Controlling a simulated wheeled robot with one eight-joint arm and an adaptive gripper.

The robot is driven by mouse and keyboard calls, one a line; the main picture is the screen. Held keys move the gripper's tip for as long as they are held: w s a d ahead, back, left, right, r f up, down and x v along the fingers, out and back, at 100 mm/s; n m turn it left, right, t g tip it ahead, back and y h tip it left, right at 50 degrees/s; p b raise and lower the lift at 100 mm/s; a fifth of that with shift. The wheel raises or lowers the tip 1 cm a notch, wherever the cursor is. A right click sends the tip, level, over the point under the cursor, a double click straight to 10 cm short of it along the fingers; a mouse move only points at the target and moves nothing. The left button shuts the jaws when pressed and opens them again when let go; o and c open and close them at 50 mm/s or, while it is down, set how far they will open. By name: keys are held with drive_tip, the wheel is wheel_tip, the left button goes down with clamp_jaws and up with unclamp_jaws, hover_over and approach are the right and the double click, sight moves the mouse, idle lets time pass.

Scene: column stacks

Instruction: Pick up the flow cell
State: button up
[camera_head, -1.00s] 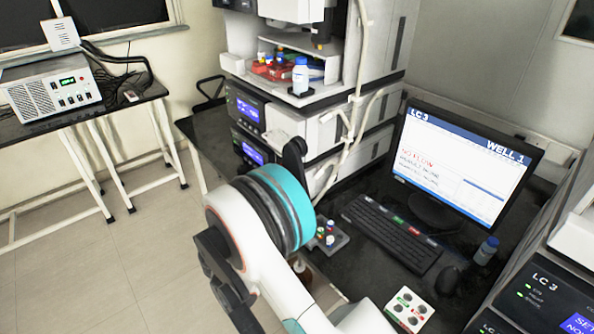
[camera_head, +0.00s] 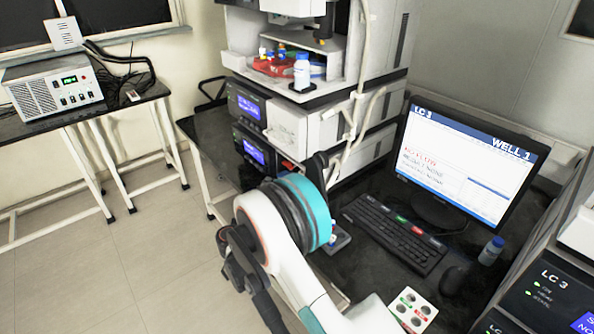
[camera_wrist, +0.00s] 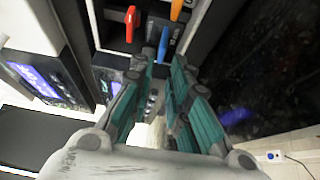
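I cannot pick out the flow cell with certainty in either view. In the wrist view my gripper (camera_wrist: 164,62) has two teal-padded fingers with a gap between them, and I see nothing clearly held. A small blue piece (camera_wrist: 163,45) shows by the fingertips; contact cannot be told. An orange piece (camera_wrist: 176,9) and a red-orange piece (camera_wrist: 130,22) stand beyond it on dark equipment. In the head view my arm hides the gripper. A small red piece (camera_head: 287,165) shows at the lower front of the instrument stack (camera_head: 325,130).
A keyboard (camera_head: 395,235), monitor (camera_head: 465,165), mouse (camera_head: 453,280) and blue-capped bottle (camera_head: 490,251) stand on the dark bench right of my arm. Another blue-capped bottle (camera_head: 302,73) stands on the stack's shelf. A white card with coloured dots (camera_head: 411,309) lies near the front.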

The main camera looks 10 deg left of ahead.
sight(293, 170)
drive_tip(key=b+x, duration=0.2)
drive_tip(key=x, duration=0.3)
drive_tip(key=shift+d+f, duration=0.15)
clamp_jaws()
drive_tip(key=shift+r, duration=0.25)
